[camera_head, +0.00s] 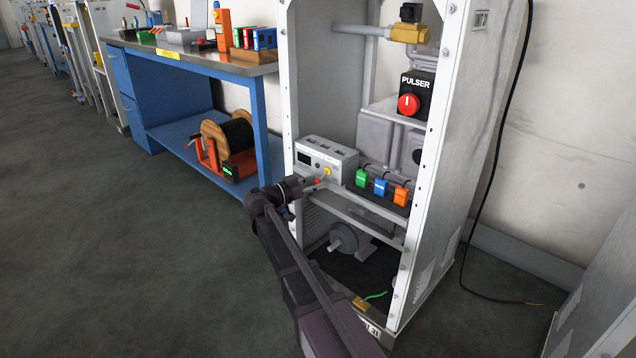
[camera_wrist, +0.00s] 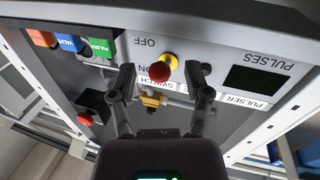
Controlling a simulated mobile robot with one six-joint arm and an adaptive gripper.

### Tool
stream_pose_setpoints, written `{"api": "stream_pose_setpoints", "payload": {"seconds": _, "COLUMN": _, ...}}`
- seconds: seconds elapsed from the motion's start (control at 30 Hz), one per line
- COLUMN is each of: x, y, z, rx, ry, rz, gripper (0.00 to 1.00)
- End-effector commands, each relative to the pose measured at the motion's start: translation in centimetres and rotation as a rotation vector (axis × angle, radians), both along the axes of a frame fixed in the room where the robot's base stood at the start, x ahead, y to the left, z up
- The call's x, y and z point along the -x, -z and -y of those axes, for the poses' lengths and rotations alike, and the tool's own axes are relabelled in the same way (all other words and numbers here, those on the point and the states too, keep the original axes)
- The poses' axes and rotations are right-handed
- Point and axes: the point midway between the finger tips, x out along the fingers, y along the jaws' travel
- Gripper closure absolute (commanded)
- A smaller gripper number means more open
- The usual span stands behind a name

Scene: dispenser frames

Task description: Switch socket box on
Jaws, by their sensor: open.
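The socket box (camera_head: 345,162) is a pale grey box with a dark display, on a shelf inside the white dispenser frame. Its switch has a red tip (camera_head: 317,181) and a yellow base (camera_head: 327,171). In the wrist view, which is upside down, the red tip (camera_wrist: 159,72) lies between my two fingers, near the OFF and ON labels. I cannot tell which position the switch is in. My gripper (camera_wrist: 164,80) is open, one finger on each side of the tip; contact is unclear. In the head view my gripper (camera_head: 305,185) is in front of the box.
The frame's right post (camera_head: 428,150) stands close by. A blue bench (camera_head: 190,68) with a cable reel (camera_head: 225,140) is at left.

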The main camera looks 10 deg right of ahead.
Motion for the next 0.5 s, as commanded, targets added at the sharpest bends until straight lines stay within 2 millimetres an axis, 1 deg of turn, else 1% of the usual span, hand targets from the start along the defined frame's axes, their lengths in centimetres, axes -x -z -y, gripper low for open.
{"api": "stream_pose_setpoints", "payload": {"seconds": 0.1, "x": -0.24, "y": 0.00, "z": 0.69, "rx": 0.000, "ry": 0.001, "rz": 0.000, "gripper": 0.37}}
{"api": "stream_pose_setpoints", "payload": {"seconds": 0.23, "x": -0.34, "y": 0.00, "z": 1.03, "rx": 0.000, "ry": 0.002, "rz": 0.000, "gripper": 0.37}}
{"api": "stream_pose_setpoints", "payload": {"seconds": 0.47, "x": -0.34, "y": 0.00, "z": 1.07, "rx": 0.000, "ry": 0.002, "rz": 0.000, "gripper": 0.37}}
{"api": "stream_pose_setpoints", "payload": {"seconds": 0.5, "x": -0.34, "y": 0.00, "z": 1.06, "rx": 0.000, "ry": 0.002, "rz": 0.000, "gripper": 0.43}}
